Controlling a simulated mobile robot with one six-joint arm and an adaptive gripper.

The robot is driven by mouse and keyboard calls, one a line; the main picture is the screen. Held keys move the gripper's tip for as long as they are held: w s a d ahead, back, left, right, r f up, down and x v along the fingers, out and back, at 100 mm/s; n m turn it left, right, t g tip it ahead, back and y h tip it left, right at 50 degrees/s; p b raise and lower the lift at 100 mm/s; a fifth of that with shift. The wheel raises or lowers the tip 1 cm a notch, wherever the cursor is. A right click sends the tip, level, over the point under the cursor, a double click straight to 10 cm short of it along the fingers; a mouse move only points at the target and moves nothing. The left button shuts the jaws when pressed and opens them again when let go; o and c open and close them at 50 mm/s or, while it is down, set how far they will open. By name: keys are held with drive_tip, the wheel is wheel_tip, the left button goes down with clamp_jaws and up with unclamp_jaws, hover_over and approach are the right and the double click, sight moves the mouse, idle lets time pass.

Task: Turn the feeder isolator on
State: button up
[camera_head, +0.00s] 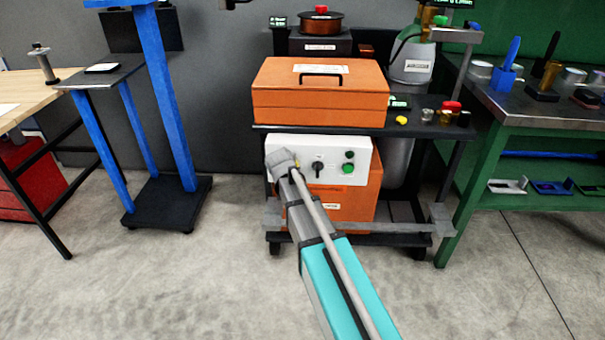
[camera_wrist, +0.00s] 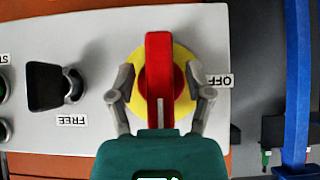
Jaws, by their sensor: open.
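The feeder isolator (camera_wrist: 160,50) is a red bar handle on a round yellow plate, set in a pale panel. In the wrist view its handle stands vertical, with a white line on its lower part. An upside-down OFF label (camera_wrist: 218,81) sits right of the yellow plate. My gripper (camera_wrist: 160,95) is open, one finger on each side of the yellow plate, with gaps to the red handle. The handle's lower end meets my gripper's body in the picture; I cannot tell whether they touch. In the head view my gripper (camera_head: 283,163) covers most of the isolator.
An orange toolbox (camera_head: 320,105) sits on the cart shelf above. A blue-posted stand (camera_head: 165,100) is to the left, with open floor between.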

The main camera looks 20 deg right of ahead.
drive_tip(key=shift+h, duration=0.3)
drive_tip(key=n+h+b, duration=0.1)
drive_tip(key=h, duration=0.1)
drive_tip(key=n+g+h+b, duration=0.1)
drive_tip(key=shift+f+n+h, duration=0.2)
drive_tip(key=shift+n+h, duration=0.1)
drive_tip(key=shift+h, duration=0.1)
drive_tip(key=shift+n+h+b, duration=0.6)
drive_tip(key=shift+h+b, duration=0.5)
drive_tip(key=shift+h, duration=0.1)
drive_tip(key=n+h+b, duration=0.1)
drive_tip(key=h+b, duration=0.1)
drive_tip(key=shift+n+b, duration=0.3)
drive_tip(key=shift+b, duration=0.05)
drive_tip(key=p+v, duration=0.5)
drive_tip(key=v, duration=0.9)
drive_tip(key=s+d+r+g+y+p, duration=0.3)
drive_tip(key=s+d+r+p, duration=0.3)
drive_tip(key=s+p, duration=0.3)
drive_tip(key=s+d+r+g+y+p, duration=0.3)
drive_tip(key=s+d+r+p, duration=0.3)
drive_tip(key=p, duration=0.8)
drive_tip(key=shift+s+d+r+y, duration=0.2)
drive_tip(key=shift+s+d+y, duration=0.15)
drive_tip(key=shift+s+y, duration=0.8)
drive_tip(key=shift+s+h, duration=0.2)
drive_tip(key=shift+h, duration=0.05)
